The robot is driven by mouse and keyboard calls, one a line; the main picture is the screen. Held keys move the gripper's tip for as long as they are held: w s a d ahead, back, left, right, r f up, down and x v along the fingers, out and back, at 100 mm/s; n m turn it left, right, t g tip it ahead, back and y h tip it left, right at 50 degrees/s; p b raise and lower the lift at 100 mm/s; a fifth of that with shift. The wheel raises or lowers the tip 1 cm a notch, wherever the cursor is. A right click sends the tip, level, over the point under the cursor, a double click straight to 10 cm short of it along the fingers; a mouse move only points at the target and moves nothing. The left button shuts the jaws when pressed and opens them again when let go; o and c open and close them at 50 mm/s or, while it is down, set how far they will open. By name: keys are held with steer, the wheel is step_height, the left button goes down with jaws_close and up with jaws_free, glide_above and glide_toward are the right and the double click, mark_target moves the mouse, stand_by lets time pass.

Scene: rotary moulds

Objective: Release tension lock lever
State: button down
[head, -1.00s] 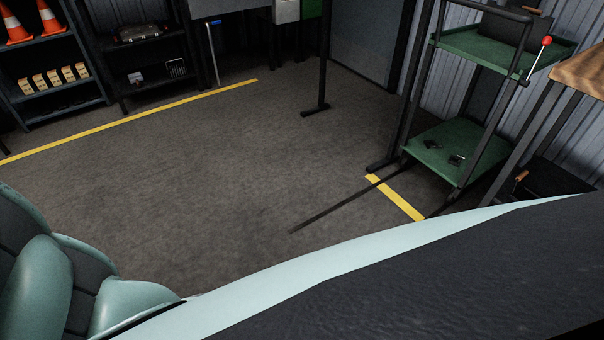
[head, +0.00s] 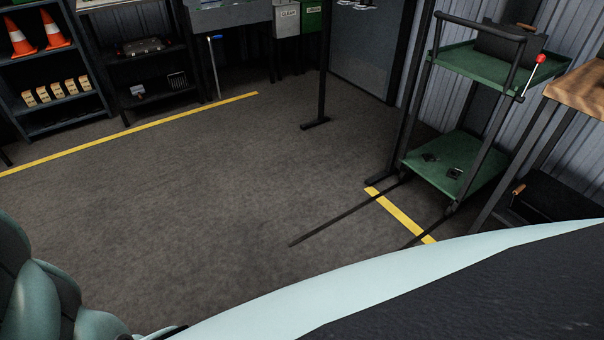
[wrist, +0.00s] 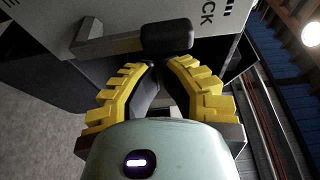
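In the wrist view, a lever with a grey arm and a thick black grip (wrist: 167,38) sits in front of a pale grey panel (wrist: 135,12). Dark letters, of which "CK" can be read, are on the panel. My gripper (wrist: 164,64) has yellow ribbed fingers with dark inner pads. Its fingertips are apart, with a narrow gap and nothing seen between them. They are just below the black grip in the picture; I cannot tell whether they touch it. The head view does not show my gripper or this lever.
In the head view, a green trolley (head: 455,165) with a red-knobbed rod (head: 541,58) stands at the right beside a wooden-topped table (head: 582,88). Dark shelves (head: 62,125) stand at the back left. The middle floor (head: 200,200) is clear.

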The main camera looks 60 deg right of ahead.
steer(key=shift+s+a, duration=0.2)
steer(key=shift+s, duration=0.1)
stand_by(0.4)
steer(key=s+a+n+g+y+b, duration=0.1)
steer(key=s+n+y+b, duration=0.2)
steer(key=n+b, duration=0.3)
steer(key=s+a+f+n+g+y+b, duration=0.1)
steer(key=n+b, duration=0.5)
steer(key=n, duration=0.6)
steer(key=shift+s+a+f+y, duration=0.2)
steer(key=shift+s+a+y, duration=0.25)
steer(key=shift+s+y, duration=0.8)
steer(key=shift+s+n+h, duration=0.25)
steer(key=shift+n, duration=0.05)
step_height(320, 180, up, 4)
steer(key=r+p, duration=0.1)
steer(key=p, duration=0.1)
steer(key=w+f+v, duration=0.1)
steer(key=v, duration=0.9)
steer(key=shift+d, duration=0.25)
